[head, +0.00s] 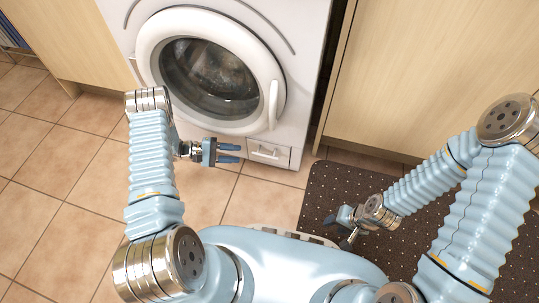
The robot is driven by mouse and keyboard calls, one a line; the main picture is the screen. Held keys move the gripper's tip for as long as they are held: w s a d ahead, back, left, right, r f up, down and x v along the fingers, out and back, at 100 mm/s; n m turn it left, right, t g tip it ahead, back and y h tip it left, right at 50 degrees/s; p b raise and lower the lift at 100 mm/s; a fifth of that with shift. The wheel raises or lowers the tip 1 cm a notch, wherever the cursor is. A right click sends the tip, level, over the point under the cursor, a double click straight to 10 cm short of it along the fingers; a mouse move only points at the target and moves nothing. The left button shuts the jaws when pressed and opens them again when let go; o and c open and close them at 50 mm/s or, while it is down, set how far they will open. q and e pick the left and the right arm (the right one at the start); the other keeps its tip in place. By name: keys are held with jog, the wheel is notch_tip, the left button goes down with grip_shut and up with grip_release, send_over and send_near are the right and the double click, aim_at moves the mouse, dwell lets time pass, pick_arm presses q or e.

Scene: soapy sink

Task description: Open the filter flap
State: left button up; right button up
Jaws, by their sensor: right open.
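The filter flap (268,152) is a small white panel with a grip recess, low at the right of the washing machine's front. It looks closed. My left gripper (237,153) is in front of the machine's base, just left of the flap in the picture. Its two blue fingers point right toward the flap, with a narrow gap between them and nothing seen in it. I see no contact with the flap. My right gripper (337,232) is open and empty above the dark mat, well away from the flap.
The white washing machine (308,85) has a closed round door (210,75) above the flap. Wooden cabinets (440,65) flank it on both sides. A dark dotted mat (325,185) lies on the tiled floor at the right. The tiles (60,200) at the left are clear.

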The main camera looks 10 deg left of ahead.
aim_at(265, 156)
pick_arm(q)
jog(key=x, duration=1.2)
grip_shut()
jog(key=shift+s+f, duration=0.1)
